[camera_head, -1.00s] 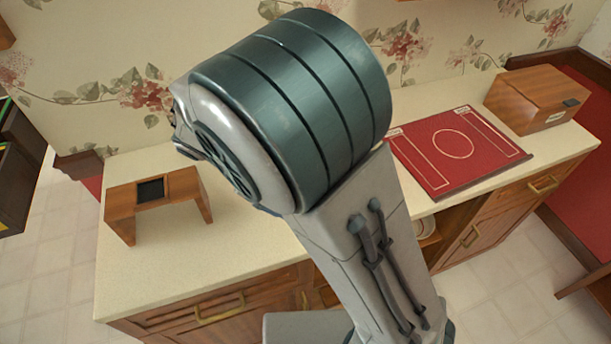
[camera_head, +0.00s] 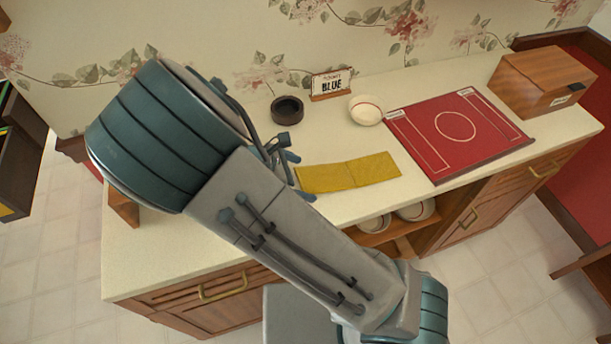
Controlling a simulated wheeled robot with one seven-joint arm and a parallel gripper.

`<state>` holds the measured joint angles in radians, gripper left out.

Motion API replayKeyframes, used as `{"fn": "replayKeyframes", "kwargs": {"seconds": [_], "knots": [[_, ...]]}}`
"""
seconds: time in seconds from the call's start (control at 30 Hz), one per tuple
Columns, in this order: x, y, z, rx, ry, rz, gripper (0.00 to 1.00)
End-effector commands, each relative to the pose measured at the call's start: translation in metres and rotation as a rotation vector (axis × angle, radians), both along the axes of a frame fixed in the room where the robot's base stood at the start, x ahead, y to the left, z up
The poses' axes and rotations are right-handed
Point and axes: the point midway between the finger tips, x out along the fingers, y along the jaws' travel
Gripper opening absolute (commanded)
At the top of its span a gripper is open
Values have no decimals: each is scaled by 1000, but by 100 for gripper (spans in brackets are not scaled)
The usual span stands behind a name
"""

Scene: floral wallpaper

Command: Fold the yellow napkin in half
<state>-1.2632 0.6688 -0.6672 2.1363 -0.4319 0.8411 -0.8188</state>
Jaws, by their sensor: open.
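The yellow napkin (camera_head: 350,173) lies on the cream counter as a long, flat strip. A faint crease line crosses its middle; I cannot tell whether it has one layer or two. I cannot tell whether the fingers touch the napkin. My arm hides most of the gripper and the counter to the left of the napkin.
A red board (camera_head: 455,135) and a wooden box (camera_head: 540,82) are to the right. The counter (camera_head: 360,208) is clear in front of the napkin.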

Motion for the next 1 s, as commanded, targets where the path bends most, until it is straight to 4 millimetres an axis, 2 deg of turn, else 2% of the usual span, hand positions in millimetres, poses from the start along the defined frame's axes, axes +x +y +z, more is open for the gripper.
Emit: {"fn": "replayKeyframes", "kwargs": {"seconds": [0.2,0.53,0.57,0.63,0.67,1.0], "knots": [[3,-14,-14,0,1,-1,100],[4,-16,-17,1,0,1,100],[4,-16,-17,1,0,1,94],[4,-16,-17,1,0,1,75],[4,-16,-17,1,0,1,71],[5,-19,-14,15,2,-6,71]]}}
